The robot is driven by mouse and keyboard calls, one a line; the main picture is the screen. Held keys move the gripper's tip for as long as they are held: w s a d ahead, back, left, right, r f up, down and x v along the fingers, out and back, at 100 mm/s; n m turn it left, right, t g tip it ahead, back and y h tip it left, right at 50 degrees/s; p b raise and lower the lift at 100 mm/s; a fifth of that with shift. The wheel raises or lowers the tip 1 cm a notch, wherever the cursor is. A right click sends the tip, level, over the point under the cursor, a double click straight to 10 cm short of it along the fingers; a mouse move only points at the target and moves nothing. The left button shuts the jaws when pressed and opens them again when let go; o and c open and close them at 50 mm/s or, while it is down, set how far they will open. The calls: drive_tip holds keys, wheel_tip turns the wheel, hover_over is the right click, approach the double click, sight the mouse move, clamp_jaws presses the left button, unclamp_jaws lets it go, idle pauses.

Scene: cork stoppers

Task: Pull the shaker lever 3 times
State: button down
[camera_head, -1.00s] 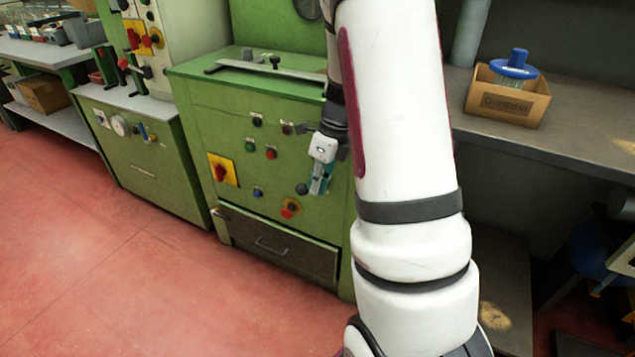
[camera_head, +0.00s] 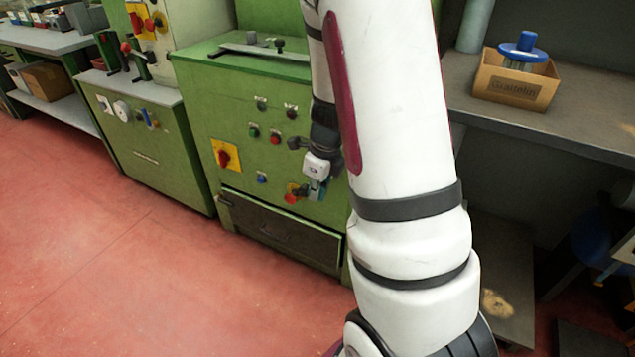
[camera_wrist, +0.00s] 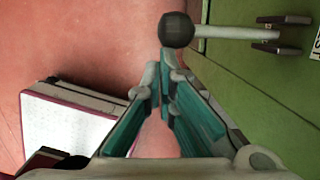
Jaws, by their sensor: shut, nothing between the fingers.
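The shaker lever is a black ball knob (camera_wrist: 177,30) on a pale rod (camera_wrist: 237,33) that comes out of a bracket on the green machine. In the head view the dark knob (camera_head: 293,143) shows on the machine's front, left of my wrist. My gripper (camera_wrist: 167,62) is shut and empty, with teal finger pads. In the wrist view its fingertips sit just below the knob; I cannot tell if they touch it. In the head view my gripper (camera_head: 317,189) is lower than the knob, in front of the panel. My arm hides the machine's right side.
The green machine (camera_head: 232,110) has several buttons, a red switch on a yellow plate (camera_head: 224,154) and a red knob (camera_head: 291,198) near my gripper. A workbench (camera_head: 570,122) with a cardboard box (camera_head: 513,90) stands right. The red floor (camera_head: 140,270) at left is clear.

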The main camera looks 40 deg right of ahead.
drive_tip(key=f, duration=0.1)
drive_tip(key=f+b, duration=0.1)
drive_tip(key=f, duration=0.2)
drive_tip(key=shift+a+f+b, duration=0.1)
drive_tip(key=shift+a+b, duration=0.2)
idle(1.1)
drive_tip(key=shift+r+p, duration=0.85)
drive_tip(key=shift+p, duration=0.05)
drive_tip(key=shift+s, duration=0.1)
drive_tip(key=s+d+r+p, duration=0.2)
drive_tip(key=r+p, duration=0.1)
drive_tip(key=r, duration=0.3)
drive_tip(key=s+d+r+p, duration=0.1)
drive_tip(key=d+r+p, duration=0.1)
drive_tip(key=r+p, duration=0.2)
drive_tip(key=shift+s+d+r, duration=0.2)
drive_tip(key=shift+s+r, duration=0.15)
drive_tip(key=shift+r, duration=0.55)
